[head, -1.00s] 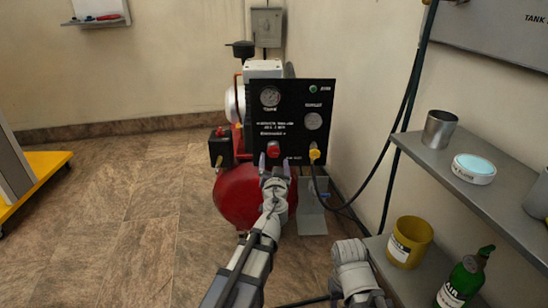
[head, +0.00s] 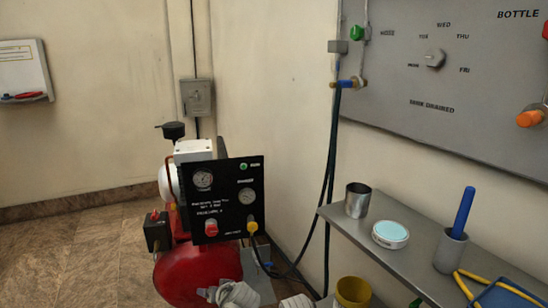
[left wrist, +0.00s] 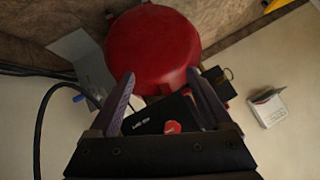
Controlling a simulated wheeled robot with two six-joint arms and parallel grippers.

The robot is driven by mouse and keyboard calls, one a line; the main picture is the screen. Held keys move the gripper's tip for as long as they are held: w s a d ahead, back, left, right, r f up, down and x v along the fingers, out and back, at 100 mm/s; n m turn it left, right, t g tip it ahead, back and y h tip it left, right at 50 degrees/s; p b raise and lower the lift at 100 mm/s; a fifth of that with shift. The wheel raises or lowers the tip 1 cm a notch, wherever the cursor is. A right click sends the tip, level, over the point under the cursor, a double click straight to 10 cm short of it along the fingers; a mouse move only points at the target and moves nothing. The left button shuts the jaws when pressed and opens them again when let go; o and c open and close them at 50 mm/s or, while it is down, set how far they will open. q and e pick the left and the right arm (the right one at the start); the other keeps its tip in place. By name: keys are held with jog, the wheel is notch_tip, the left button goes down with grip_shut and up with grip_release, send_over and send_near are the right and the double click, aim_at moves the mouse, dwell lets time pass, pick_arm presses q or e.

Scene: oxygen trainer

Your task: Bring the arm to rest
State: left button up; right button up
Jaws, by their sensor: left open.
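My left gripper (head: 207,293) shows at the bottom edge of the head view, in front of the red compressor tank (head: 190,270). In the left wrist view, its two dark fingers (left wrist: 159,76) are spread apart with nothing between them. The tank (left wrist: 155,45) lies beyond the fingertips. The compressor's black panel (head: 226,195) has a red knob (head: 211,228), which also shows in the left wrist view (left wrist: 172,127), clear of the fingers. A grey part of my right arm shows at the bottom edge; its gripper is out of frame.
A grey shelf (head: 345,225) at the right holds a metal cup (head: 357,200), a white round tin (head: 390,235) and a holder with a blue stick (head: 463,212). A yellow cup (head: 352,291) stands below. Dark hoses (head: 329,190) hang along the wall. Floor at the left is clear.

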pick_arm(q)
jog(key=s+d+f+m+g+h+p, duration=0.2)
jog(key=s+d+m+g+h+p, duration=0.25)
jog(key=s+d+g, duration=0.65)
jog(key=s+r+t+p, duration=0.1)
jog(key=s+r+p, duration=0.1)
jog(key=r+p, duration=1.6)
jog(key=s+d+r+t+p, duration=0.1)
jog(key=s+r+p, duration=0.2)
jog(key=r+p, duration=1.6)
jog(key=shift+s+d+r+m+t, duration=0.15)
jog(key=shift+s+d+m+t, duration=0.05)
jog(key=shift+s+m+t, duration=0.2)
pick_arm(e)
notch_tip(320, 180, up, 43)
pick_arm(q)
jog(key=shift+h, duration=0.25)
pick_arm(e)
jog(key=shift+s, duration=0.1)
